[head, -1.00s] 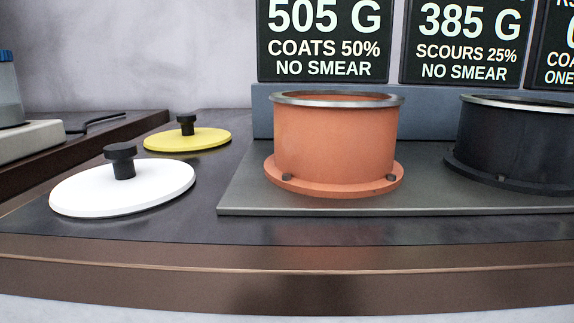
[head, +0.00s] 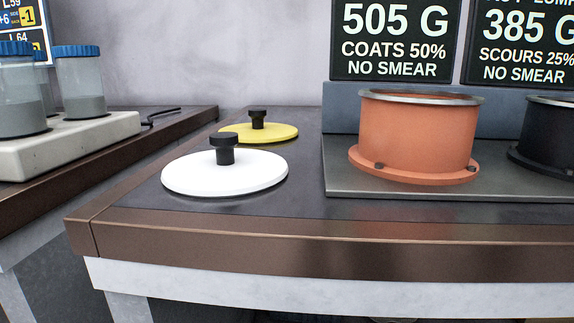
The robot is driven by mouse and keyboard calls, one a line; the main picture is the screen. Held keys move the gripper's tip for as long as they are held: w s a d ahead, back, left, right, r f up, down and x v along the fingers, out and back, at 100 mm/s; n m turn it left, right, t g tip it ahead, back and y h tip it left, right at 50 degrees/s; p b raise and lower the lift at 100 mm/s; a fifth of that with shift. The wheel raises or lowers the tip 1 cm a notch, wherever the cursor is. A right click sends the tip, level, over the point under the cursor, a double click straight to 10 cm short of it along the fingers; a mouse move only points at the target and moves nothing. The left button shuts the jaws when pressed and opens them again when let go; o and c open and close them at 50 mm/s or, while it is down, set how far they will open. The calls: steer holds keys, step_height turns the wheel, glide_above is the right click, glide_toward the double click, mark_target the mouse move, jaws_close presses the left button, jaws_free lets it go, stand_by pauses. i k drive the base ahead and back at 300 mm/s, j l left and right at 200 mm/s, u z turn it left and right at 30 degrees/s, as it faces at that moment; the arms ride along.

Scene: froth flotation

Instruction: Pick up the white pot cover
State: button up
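The white pot cover (head: 224,174) is a flat round disc with a black knob (head: 223,149) standing up from its middle. It lies flat on the dark counter top, near the counter's left end and front edge. It is left of the orange pot and overlaps the view of the yellow cover behind it. My gripper is not in view.
A yellow cover (head: 277,132) with a black knob lies behind the white one. An orange pot (head: 415,135) and a black pot (head: 551,140) stand on a grey plate (head: 345,182). Blue-lidded jars (head: 80,80) stand on a neighbouring counter at left, across a gap.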

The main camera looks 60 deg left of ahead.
mark_target(225, 171)
steer(key=i+j+u, duration=0.15)
steer(key=u, duration=2.5)
